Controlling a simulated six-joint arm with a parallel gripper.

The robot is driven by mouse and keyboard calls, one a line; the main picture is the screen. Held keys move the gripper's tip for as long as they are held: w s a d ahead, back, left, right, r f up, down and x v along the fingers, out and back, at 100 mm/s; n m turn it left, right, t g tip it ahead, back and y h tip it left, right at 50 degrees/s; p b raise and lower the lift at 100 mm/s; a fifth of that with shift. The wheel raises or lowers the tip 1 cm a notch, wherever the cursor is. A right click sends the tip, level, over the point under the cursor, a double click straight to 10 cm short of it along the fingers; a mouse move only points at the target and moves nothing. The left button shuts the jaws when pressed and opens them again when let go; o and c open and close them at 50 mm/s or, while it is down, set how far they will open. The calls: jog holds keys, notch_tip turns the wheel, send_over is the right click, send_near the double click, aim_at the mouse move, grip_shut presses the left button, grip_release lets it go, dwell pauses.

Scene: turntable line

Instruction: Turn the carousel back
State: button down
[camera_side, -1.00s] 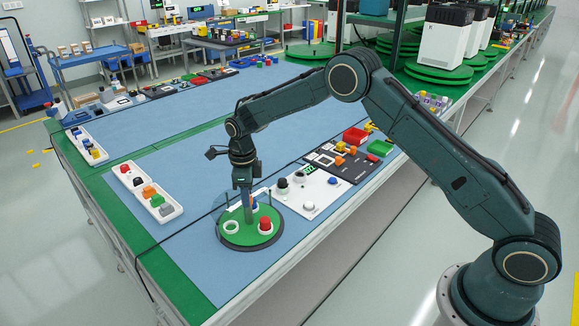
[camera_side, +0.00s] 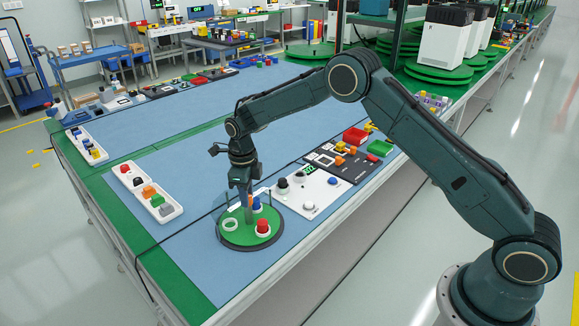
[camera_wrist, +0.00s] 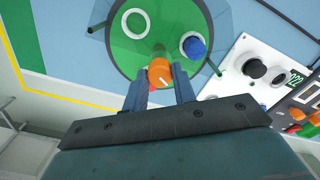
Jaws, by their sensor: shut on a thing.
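The carousel (camera_side: 238,238) is a round green disc with a dark rim, near the front of the blue mat; it also shows in the wrist view (camera_wrist: 125,55). It bears a red piece (camera_side: 263,226) at its near right, a blue piece (camera_side: 257,205) in a white ring at its far side, and an empty white ring (camera_side: 231,226). My gripper (camera_side: 247,200) points down over the disc. In the wrist view my gripper (camera_wrist: 161,76) is shut on an orange-topped post (camera_wrist: 160,70). The red piece is mostly hidden there.
A white panel (camera_side: 307,202) with knobs and a small display stands right of the carousel. Thin upright posts and a clear guard stand around the disc. A white tray of coloured parts (camera_side: 166,214) lies to the left. The mat between is clear.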

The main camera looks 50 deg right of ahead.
jog(key=c, duration=1.1)
grip_release()
jog(key=shift+r, duration=0.1)
jog(key=shift+r, duration=6.85)
jog(key=shift+s, duration=0.1)
